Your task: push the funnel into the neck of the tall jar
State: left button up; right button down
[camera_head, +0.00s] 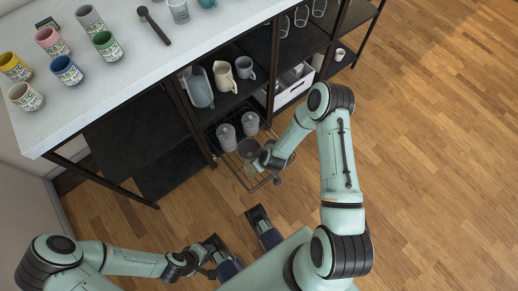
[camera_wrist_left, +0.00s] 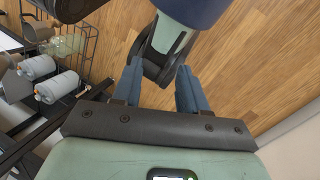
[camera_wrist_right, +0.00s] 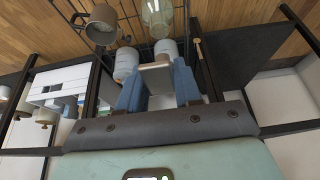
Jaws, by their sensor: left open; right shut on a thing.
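My right gripper (camera_wrist_right: 157,80) is shut on a pale, flat-faced thing (camera_wrist_right: 157,67) with a tan edge; I cannot tell from its shape whether it is the funnel. In the head view my right arm reaches to the right side of a wire basket (camera_head: 262,183). A clear glass jar (camera_wrist_right: 157,15), perhaps the tall jar, stands beyond the fingers; its neck is not clear. A brown cup-like thing (camera_wrist_right: 102,27) is left of it. No funnel is clearly recognisable. My left gripper (camera_wrist_left: 158,85) is open and empty, low near my base.
Several labelled mugs (camera_head: 107,46) stand on the counter (camera_head: 130,75). The wooden floor (camera_head: 430,170) at right is clear.

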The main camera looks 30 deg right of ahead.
pick_arm(q)
jog(key=w+a+f+t+y+b, duration=0.1)
jog(key=w+a+f+t+b, duration=0.1)
jog(key=w+a+f+b, duration=0.1)
jog(key=shift+w+f+b, duration=0.55)
jog(key=shift+w+f, duration=0.5)
jog(key=shift+w, duration=0.65)
pick_arm(e)
jog(key=shift+f, duration=2.85)
pick_arm(q)
jog(key=shift+f+b, duration=1.35)
jog(key=shift+f, duration=0.35)
pick_arm(e)
jog(key=shift+f, duration=2)
jog(key=c, duration=0.7)
grip_release()
